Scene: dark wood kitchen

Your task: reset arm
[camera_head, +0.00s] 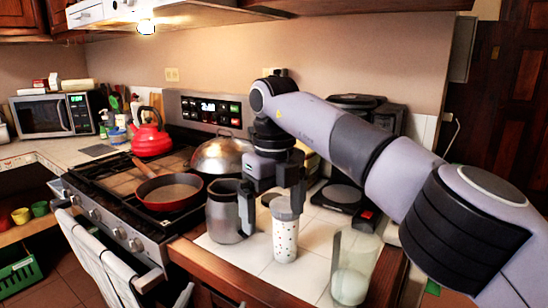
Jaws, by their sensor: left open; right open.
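My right arm comes in from the right edge and reaches over the white tiled counter (250,262). My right gripper (272,207) points down, open, with its two fingers apart and nothing seen between them. Its left finger overlaps the side of a grey metal pitcher (222,212). Its right finger is in front of or above a white speckled tumbler (285,240) with a grey lid; I cannot tell whether either touches. My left gripper is not in view.
A clear glass (352,275) stands at the front right. A black scale-like device (343,195) sits behind. On the stove at left are a red pan (170,192), a domed lid (220,155) and a red kettle (151,138). The range hood (180,14) hangs above.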

